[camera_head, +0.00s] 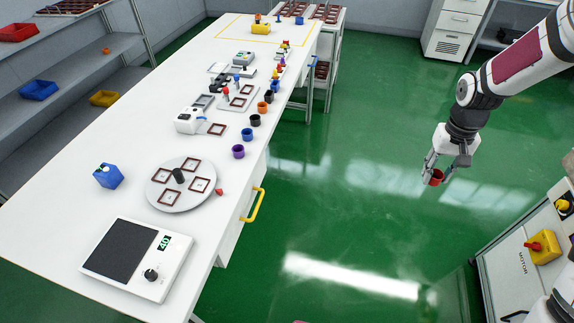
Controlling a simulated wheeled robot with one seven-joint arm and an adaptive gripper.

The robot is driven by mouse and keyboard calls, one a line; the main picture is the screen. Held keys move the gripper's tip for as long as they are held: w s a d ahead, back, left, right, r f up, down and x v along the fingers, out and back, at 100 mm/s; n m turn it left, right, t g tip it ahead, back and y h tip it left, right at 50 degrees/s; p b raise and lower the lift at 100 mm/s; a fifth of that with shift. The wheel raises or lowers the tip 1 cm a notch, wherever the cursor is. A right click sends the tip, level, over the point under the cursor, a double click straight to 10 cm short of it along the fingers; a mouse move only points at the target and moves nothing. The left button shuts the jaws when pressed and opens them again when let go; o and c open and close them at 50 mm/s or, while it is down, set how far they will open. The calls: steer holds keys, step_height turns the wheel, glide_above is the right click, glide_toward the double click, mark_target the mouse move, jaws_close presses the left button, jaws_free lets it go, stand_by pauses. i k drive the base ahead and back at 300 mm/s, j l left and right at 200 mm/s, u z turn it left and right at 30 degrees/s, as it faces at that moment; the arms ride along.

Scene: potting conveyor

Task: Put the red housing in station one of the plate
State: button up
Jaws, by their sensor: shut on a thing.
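My gripper (440,166) is at the right, in the air over the green floor and well away from the table. It is shut on the small, cup-shaped red housing (436,178), which hangs between the fingertips and looks roughly upright. The round grey plate (181,205) lies on the near part of the white table at the left. It bears several red-brown framed square stations around a dark central post (179,175). The marks inside the stations are too small to read, so I cannot tell which is station one.
A scale (137,258) stands in front of the plate, a blue block (108,176) left of it. A small red piece (219,192) lies at its right edge. Purple (238,151) and other cups line the table's right side. A yellow handle (254,204) sticks out below. The floor between is clear.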

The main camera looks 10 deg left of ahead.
mark_target(199, 185)
steer(key=i+l+u, duration=0.1)
steer(key=i+u, duration=0.15)
steer(key=u, duration=0.15)
steer(key=i+l+u, duration=0.15)
steer(key=u, duration=0.25)
steer(key=i+l+u, duration=0.25)
steer(key=u, duration=0.15)
steer(key=i+l+u, duration=0.15)
steer(key=l+u, duration=0.25)
steer(key=i+l+u, duration=0.2)
steer(key=l, duration=0.1)
